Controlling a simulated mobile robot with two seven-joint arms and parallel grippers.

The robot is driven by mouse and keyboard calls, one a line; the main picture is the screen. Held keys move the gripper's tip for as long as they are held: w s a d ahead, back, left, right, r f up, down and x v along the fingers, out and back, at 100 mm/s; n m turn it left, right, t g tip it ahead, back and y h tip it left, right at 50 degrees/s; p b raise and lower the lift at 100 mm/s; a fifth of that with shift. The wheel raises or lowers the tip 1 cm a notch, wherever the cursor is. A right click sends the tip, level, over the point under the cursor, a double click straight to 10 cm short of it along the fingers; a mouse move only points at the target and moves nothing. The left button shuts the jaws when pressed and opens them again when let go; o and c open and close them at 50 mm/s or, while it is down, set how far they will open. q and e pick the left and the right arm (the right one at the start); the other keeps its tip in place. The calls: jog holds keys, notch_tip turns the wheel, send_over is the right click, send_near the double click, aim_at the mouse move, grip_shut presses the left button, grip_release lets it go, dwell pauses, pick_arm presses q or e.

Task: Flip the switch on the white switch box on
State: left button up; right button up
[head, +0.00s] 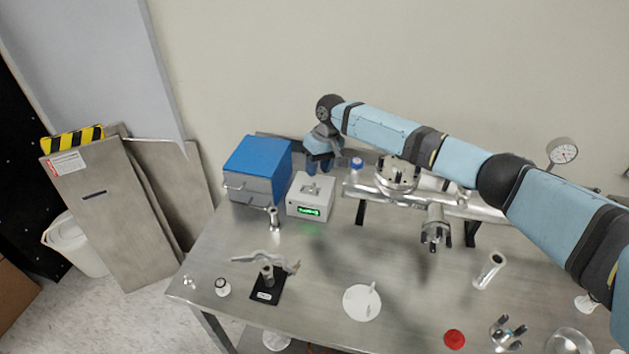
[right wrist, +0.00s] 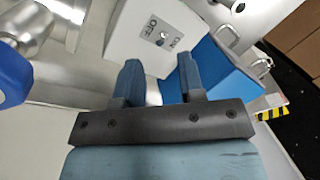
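The white switch box (head: 297,208) stands on the metal table, with a green lit display on its front. Its top shows in the right wrist view (right wrist: 130,35), with a small metal switch (right wrist: 162,38) beside ON and OFF lettering. I cannot tell which way the lever points. My right gripper (head: 319,168) is just behind the box's far edge, pointing down. In the right wrist view its two blue fingers (right wrist: 158,72) are apart with nothing between them, and the switch lies beyond the tips. My left gripper is not in view.
A blue box (head: 258,160) with metal handles stands close left of the switch box. Metal piping with a blue-capped part (head: 357,163) is on the right. A black-based stand (head: 267,290) and a white disc (head: 361,303) are in front. The table between them is mostly clear.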

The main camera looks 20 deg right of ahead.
aim_at(315, 183)
jog(key=x, duration=0.5)
jog(key=shift+f, duration=0.3)
